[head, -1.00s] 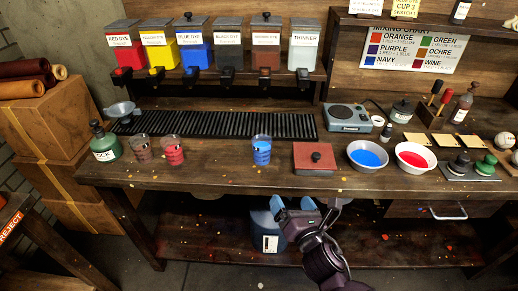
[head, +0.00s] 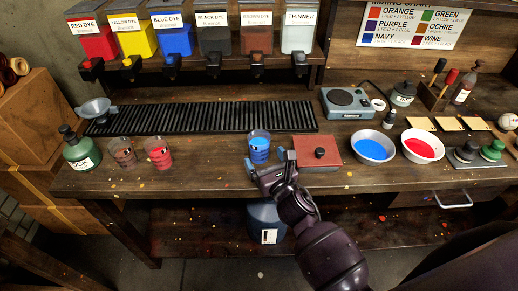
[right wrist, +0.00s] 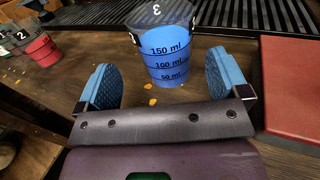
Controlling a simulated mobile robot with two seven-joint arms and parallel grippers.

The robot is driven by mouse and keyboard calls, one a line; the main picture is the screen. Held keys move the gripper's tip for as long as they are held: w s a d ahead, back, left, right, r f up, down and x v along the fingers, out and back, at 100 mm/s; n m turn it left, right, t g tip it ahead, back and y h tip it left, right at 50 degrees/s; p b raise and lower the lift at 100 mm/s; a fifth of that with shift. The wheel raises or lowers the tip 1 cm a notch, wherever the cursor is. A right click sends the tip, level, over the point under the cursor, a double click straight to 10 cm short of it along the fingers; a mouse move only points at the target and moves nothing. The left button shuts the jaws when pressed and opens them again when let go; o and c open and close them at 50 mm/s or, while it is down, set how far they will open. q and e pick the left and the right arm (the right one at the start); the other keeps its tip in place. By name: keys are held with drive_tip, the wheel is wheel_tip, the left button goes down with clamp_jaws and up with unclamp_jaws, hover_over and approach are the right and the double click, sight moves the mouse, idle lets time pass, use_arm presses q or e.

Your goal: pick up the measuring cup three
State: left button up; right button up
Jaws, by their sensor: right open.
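Measuring cup three (head: 259,147) is a clear cup with blue liquid, upright near the front of the bench. In the right wrist view the cup (right wrist: 165,50) shows a "3" and marks of 50, 100 and 150 ml. My right gripper (head: 272,172) is at the bench's front edge, just in front of the cup. Its two blue padded fingers (right wrist: 163,95) are open, with the cup ahead between their tips and nothing held. My left gripper is not in view.
A red-brown block with a black knob (head: 317,152) stands close right of the cup. A black slatted rack (head: 215,119) lies behind. Bowls of blue (head: 373,147) and red (head: 423,146) are farther right.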

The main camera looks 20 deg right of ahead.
sight(264, 152)
drive_tip(key=shift+w, duration=2.75)
drive_tip(key=shift+c, duration=0.3)
drive_tip(key=c, duration=1)
drive_tip(key=shift+r, duration=0.25)
